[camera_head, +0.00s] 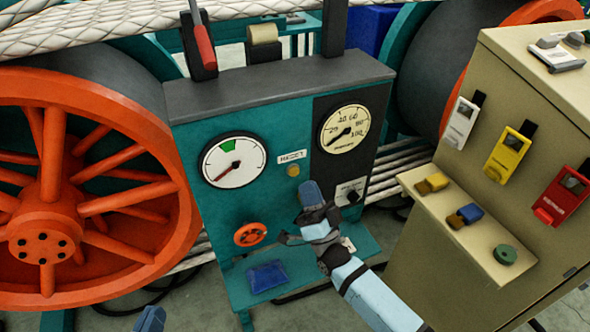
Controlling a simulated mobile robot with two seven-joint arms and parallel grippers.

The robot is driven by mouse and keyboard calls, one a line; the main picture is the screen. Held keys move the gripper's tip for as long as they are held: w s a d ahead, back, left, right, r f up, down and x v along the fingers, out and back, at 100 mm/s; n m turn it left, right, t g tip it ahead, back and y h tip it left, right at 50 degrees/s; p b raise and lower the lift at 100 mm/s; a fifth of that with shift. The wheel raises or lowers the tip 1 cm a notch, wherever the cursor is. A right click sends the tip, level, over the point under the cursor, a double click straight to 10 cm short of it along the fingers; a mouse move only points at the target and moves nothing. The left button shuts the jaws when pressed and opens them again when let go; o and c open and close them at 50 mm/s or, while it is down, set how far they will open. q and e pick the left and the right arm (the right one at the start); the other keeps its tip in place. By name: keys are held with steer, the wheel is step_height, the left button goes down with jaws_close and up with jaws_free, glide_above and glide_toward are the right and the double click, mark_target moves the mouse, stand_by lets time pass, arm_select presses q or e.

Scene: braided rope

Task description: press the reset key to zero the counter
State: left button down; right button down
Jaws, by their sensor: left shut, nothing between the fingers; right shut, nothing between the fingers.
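A teal control panel (210,132) with a dark top stands in the middle. Under a white label that seems to read RESET (291,157) sits a small round yellow key (293,170). My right gripper (309,190) comes in from the lower right and is shut and empty. Its blue tip appears just below and to the right of the yellow key; whether they touch I cannot tell. My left gripper (150,320) shows only as a blue tip at the bottom edge, shut and away from the panel. I cannot make out a counter's digits.
Two gauges (233,161) (345,129) and a small orange handwheel (250,234) are on the panel. A red lever (204,47) rises from its top. A large orange wheel (48,210) stands left. A beige cabinet (515,90) with coloured tags and a shelf (478,236) stands right.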

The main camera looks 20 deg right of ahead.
steer(key=shift+s+d+p, duration=0.1)
steer(key=shift+s+p, duration=0.25)
steer(key=shift+s, duration=1)
